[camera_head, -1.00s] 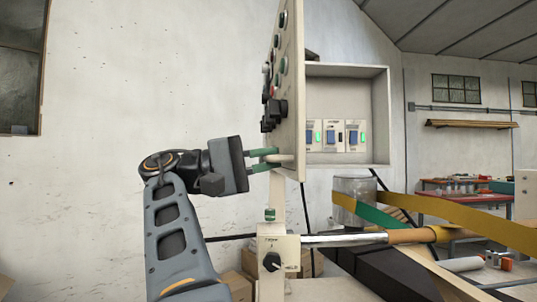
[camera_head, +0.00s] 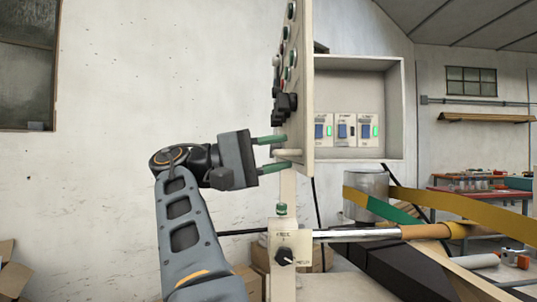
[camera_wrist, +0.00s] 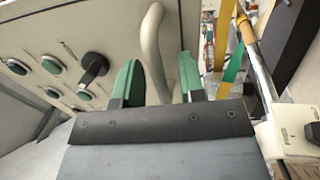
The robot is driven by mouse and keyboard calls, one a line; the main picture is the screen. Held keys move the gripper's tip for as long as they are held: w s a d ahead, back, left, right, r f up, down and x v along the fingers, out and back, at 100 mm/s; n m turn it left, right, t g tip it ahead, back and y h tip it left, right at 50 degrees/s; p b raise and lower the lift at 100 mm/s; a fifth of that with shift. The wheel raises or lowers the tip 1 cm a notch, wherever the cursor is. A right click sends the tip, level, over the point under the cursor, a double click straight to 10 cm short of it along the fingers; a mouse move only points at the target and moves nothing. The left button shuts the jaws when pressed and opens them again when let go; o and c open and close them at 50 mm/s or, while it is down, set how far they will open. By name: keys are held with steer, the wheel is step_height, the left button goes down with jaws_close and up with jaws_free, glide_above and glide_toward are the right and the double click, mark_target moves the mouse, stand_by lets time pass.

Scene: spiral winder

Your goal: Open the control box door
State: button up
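The control box door (camera_head: 297,75) stands swung wide open, seen nearly edge-on in the head view, with buttons and knobs on its face. Its light curved handle (camera_head: 287,153) is near the lower edge. It also shows in the wrist view (camera_wrist: 153,50). My gripper (camera_head: 274,153) is open around the handle, one green finger on each side. The control box (camera_head: 350,85) is exposed inside, with several blue switches and green lights.
Below the door are a post with a knob box (camera_head: 290,249) and a metal rod (camera_head: 357,235). Plain wall is left of my arm.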

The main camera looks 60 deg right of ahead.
steer(key=b+v, duration=0.4)
steer(key=v, duration=1)
stand_by(0.4)
